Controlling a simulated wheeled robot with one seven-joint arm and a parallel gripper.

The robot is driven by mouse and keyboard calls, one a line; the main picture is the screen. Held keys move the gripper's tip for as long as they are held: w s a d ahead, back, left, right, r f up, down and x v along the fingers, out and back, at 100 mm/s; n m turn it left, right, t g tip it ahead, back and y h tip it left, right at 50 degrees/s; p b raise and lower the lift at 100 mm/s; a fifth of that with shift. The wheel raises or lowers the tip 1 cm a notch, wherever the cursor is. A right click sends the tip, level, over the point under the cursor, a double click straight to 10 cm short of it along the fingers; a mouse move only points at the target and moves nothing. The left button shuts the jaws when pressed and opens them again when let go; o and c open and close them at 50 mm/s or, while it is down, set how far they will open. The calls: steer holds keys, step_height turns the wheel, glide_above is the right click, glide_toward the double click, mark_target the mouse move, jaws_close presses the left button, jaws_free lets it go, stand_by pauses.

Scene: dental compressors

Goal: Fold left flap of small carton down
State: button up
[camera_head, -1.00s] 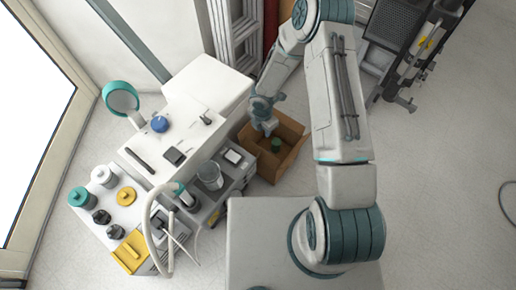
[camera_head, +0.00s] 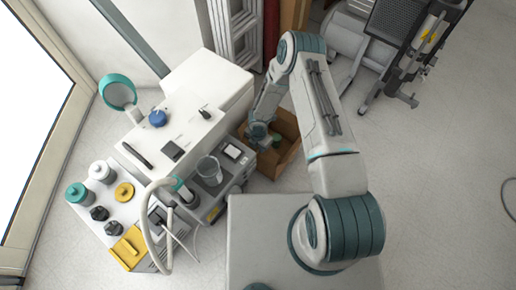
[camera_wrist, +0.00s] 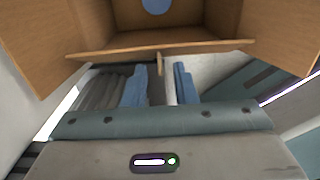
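A blue round thing (camera_wrist: 157,5) shows inside. My gripper (camera_wrist: 160,72) is just outside that near edge, its two blue fingers apart. A thin tan piece shows between the fingertips; contact cannot be told. In the head view my gripper (camera_head: 258,138) is at the carton's left side.
A white cabinet (camera_head: 190,110) and a grey cart with a glass jar (camera_head: 209,168) stand close left of the carton. A ladder-like frame (camera_head: 236,35) and a red column stand behind. Dark equipment (camera_head: 410,45) is at the upper right.

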steer(key=shift+f, duration=0.7)
jaws_close()
